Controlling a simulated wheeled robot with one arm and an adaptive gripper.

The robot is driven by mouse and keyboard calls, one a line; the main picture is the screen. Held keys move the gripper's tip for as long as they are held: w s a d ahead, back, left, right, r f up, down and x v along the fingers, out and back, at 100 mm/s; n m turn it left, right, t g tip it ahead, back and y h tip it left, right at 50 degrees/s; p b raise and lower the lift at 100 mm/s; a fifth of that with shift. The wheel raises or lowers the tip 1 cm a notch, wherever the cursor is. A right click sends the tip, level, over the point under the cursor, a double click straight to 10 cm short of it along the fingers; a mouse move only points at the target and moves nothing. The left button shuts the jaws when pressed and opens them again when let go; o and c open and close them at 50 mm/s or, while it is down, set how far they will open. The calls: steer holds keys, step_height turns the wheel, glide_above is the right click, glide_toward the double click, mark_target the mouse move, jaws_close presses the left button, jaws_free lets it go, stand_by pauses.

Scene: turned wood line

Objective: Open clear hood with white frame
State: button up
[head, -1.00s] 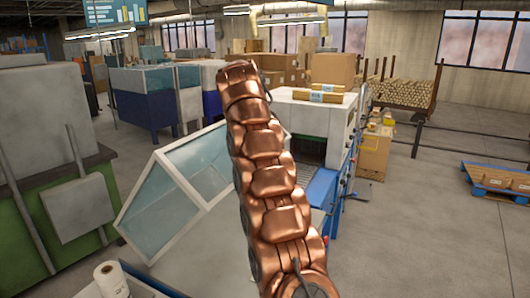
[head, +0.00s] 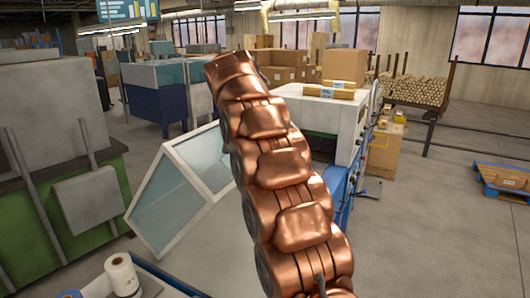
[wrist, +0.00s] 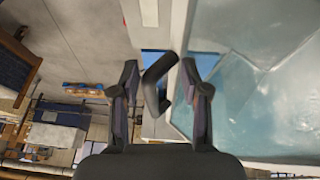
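The clear hood (head: 168,212) with its white frame (head: 192,178) stands left of my copper arm in the head view, its panels tilted. My arm covers its right side. In the wrist view its clear panel (wrist: 255,90) fills the right and its white frame (wrist: 178,70) runs down the middle. A dark bent handle (wrist: 154,84) stands by the frame. My gripper (wrist: 160,68) is open, with one finger on each side of the handle, and a gap shows on both sides. The gripper is hidden in the head view.
A green and grey machine (head: 55,150) stands at the left. A white roll (head: 122,275) is at the bottom left. A white and blue machine (head: 330,118) with cardboard boxes behind stands beyond my arm. Open floor lies at the right, with a blue pallet (head: 503,180).

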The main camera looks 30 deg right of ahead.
mark_target(223, 169)
steer(key=shift+s+a, duration=0.3)
steer(key=shift+a, duration=0.6)
steer(key=shift+s+a, duration=0.3)
steer(key=shift+a, duration=0.55)
